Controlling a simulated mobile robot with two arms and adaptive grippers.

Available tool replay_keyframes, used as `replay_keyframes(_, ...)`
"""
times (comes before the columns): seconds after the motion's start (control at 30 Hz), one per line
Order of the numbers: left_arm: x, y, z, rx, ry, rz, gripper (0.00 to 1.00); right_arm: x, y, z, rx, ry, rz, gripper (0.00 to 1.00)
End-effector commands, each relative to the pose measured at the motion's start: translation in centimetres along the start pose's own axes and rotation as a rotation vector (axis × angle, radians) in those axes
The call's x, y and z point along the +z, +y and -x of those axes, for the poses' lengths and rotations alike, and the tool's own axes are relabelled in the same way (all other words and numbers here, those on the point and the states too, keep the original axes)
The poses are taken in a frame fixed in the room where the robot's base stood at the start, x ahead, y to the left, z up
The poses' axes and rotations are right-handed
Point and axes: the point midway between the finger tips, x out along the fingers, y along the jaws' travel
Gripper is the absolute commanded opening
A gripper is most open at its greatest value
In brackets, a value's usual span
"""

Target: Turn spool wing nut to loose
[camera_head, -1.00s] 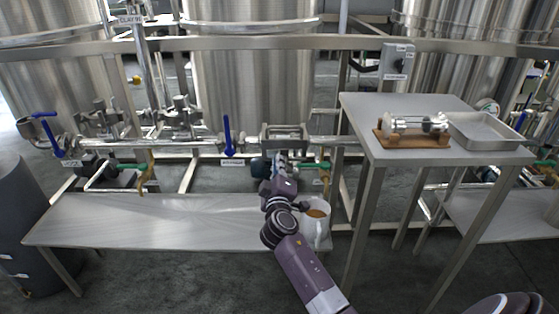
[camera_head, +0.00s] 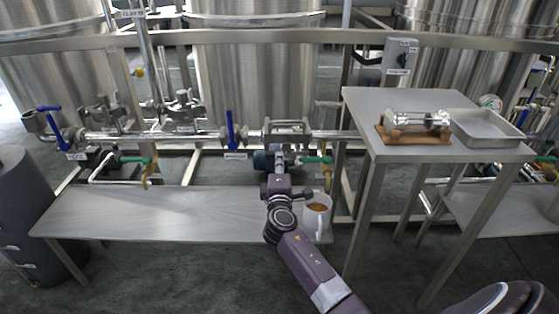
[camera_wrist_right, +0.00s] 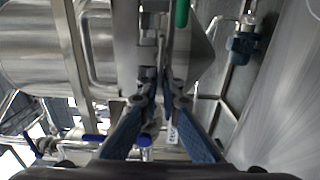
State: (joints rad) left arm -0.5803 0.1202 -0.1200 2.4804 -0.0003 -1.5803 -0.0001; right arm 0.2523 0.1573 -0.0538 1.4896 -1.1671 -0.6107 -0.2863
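My right gripper (camera_head: 278,160) reaches from below to the pipe fittings in front of the middle tank. In the right wrist view its two blue fingers (camera_wrist_right: 159,88) slant in close together at the tips, against metal pipe hardware (camera_wrist_right: 150,55). I cannot tell whether they are shut on a part or just beside it. The wing nut itself is too small or hidden to make out. A glass-and-metal spool (camera_head: 415,120) lies on a wooden stand (camera_head: 412,137) on the high table, apart from the gripper. My left gripper is not in view.
The high steel table (camera_head: 385,97) also bears a metal tray (camera_head: 485,128). A blue valve handle (camera_head: 230,130) and green handles (camera_head: 320,159) stick out near the pipe.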

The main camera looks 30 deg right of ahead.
Motion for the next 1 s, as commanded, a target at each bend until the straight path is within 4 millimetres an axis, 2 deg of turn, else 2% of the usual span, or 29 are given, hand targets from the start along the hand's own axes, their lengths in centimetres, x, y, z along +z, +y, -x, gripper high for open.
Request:
replay_keyframes(0.33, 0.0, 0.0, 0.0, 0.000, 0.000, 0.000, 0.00, -0.1, -0.1, 0.1, -0.002, 0.002, 0.001, 0.00)
replay_keyframes(0.37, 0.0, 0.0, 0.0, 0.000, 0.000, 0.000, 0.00, -0.1, -0.1, 0.1, -0.002, 0.002, 0.001, 0.08)
replay_keyframes(0.5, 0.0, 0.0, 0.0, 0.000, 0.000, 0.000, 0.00, -0.1, -0.1, 0.0, -0.002, 0.001, 0.000, 0.22)
replay_keyframes(0.8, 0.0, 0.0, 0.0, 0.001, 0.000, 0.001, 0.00, 0.0, -0.1, 0.2, -0.001, 0.001, 0.000, 0.22)
replay_keyframes(1.0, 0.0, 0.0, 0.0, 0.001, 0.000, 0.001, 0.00, -0.1, -0.2, 2.4, -0.003, 0.001, -0.002, 0.22)
